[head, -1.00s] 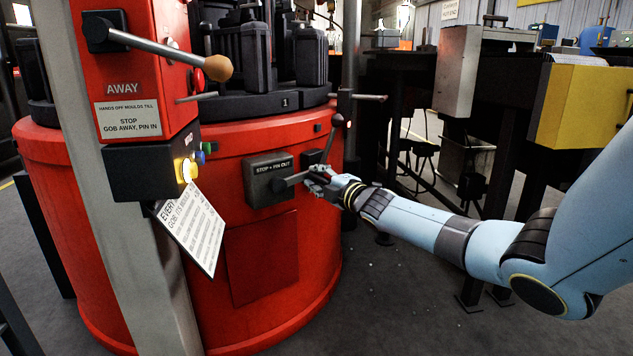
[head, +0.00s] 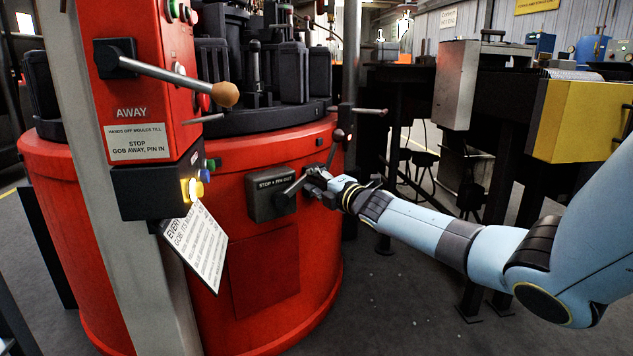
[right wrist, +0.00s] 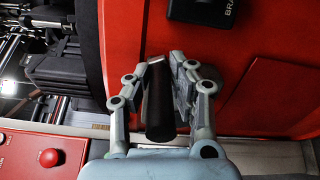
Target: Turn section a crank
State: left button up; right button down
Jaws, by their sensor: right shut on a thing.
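A crank with a bright metal arm (head: 292,187) sticks out from the grey box (head: 266,203) labelled "STOP + PIN OUT" on the red drum. My right gripper (head: 314,184) is at the outer end of this arm. In the right wrist view, its fingers (right wrist: 166,88) stand either side of a dark cylindrical grip (right wrist: 160,103) and are shut on it. The gripper hides most of the grip in the head view. I see no mark reading section a. My left gripper is not in view.
A red control box (head: 140,75) with a wooden-knobbed lever (head: 225,94) and a hanging sign (head: 195,243) stand left of my right gripper. Dark moulds (head: 300,75) sit on top of the red drum (head: 270,310). A thin bar with a tip (head: 370,111) projects above my gripper.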

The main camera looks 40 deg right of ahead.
jog(key=shift+w+a+r, duration=0.15)
jog(key=shift+r, duration=0.35)
jog(key=c, duration=1.2)
grip_release()
jog(key=shift+o, duration=0.2)
jog(key=shift+f, duration=0.2)
jog(key=shift+s+f, duration=0.1)
jog(key=shift+s, duration=0.3)
jog(key=s, duration=1.1)
jog(key=shift+a, duration=0.45)
